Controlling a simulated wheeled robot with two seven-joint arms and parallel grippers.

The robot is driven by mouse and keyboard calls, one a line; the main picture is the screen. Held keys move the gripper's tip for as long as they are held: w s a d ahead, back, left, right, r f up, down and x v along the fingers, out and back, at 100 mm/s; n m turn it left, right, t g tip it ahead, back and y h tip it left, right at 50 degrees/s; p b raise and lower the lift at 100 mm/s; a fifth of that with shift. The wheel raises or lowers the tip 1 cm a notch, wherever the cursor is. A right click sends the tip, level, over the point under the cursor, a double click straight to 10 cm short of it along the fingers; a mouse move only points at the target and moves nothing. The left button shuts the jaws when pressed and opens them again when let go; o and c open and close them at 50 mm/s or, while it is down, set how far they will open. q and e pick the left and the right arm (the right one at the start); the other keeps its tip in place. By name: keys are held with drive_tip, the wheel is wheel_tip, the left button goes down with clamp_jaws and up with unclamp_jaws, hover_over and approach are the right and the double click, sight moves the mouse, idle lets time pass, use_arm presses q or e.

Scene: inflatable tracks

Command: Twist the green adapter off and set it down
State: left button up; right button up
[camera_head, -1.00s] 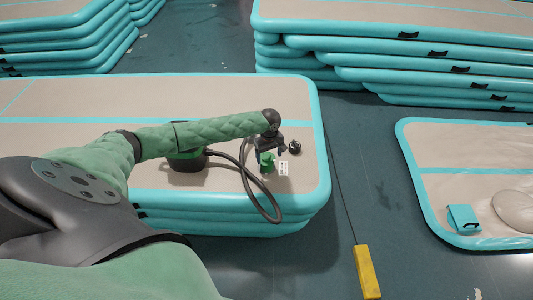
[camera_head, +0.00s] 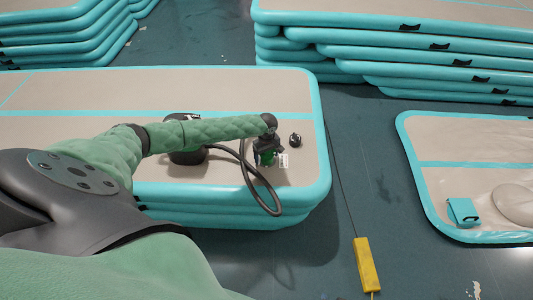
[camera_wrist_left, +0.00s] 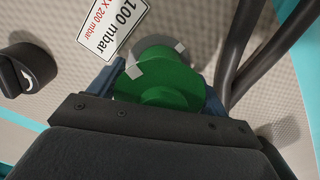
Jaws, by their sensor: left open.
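The green adapter (camera_head: 268,158) is at the right end of the near inflatable track (camera_head: 240,190). In the left wrist view the adapter (camera_wrist_left: 160,88) is a green round piece with pale tabs, over a grey round part. My left gripper (camera_head: 267,148) points down over it. Its blue fingers stand on either side of the adapter in the wrist view (camera_wrist_left: 158,75), and the jaws are open. I cannot tell whether the fingers touch it. The far side of the adapter's base is partly hidden. My right gripper is not in view.
A white pressure tag (camera_wrist_left: 112,25) lies beside the adapter. A black cap (camera_head: 295,140) sits to its right on the track. A black hose (camera_head: 262,200) loops from the pump (camera_head: 187,152) close by the gripper. A yellow bar (camera_head: 366,264) lies on the floor.

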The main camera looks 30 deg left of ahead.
use_arm(q)
drive_tip(key=c, duration=1)
drive_tip(key=shift+r+m+p, duration=0.1)
drive_tip(key=shift+m+p, duration=0.4)
drive_tip(key=shift+m, duration=0.5)
drive_tip(key=shift+m+p, duration=0.45)
drive_tip(key=shift+m, duration=1.25)
drive_tip(key=shift+m, duration=0.6)
drive_tip(key=shift+m+p, duration=0.5)
drive_tip(key=shift+m, duration=1.5)
